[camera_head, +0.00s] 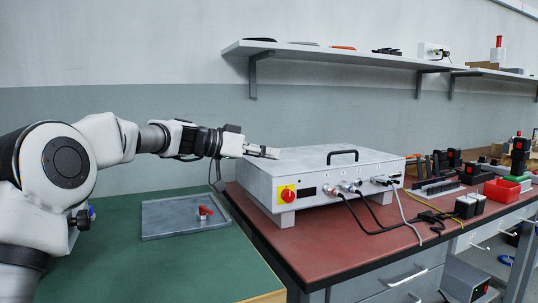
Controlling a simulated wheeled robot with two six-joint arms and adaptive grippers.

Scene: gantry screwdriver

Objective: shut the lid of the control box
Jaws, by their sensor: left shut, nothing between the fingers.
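The control box (322,198) is a light grey box on the red bench top. A red and yellow rotary switch, round connectors and cables are on its front. Its lid (385,157) is the flat top panel with a black handle (342,154). The lid lies level over the box, and I see no open gap. My left gripper (272,153) is shut and empty. It points right at the box's back left corner, about level with the lid; whether it touches cannot be told. My right gripper is not in view.
A grey tray (165,217) with a small red-handled part (205,211) is on the green table at left. Black and grey cables (375,222) hang before the box. A red bin (501,190) and black blocks stand right. A wall shelf (345,56) runs above.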

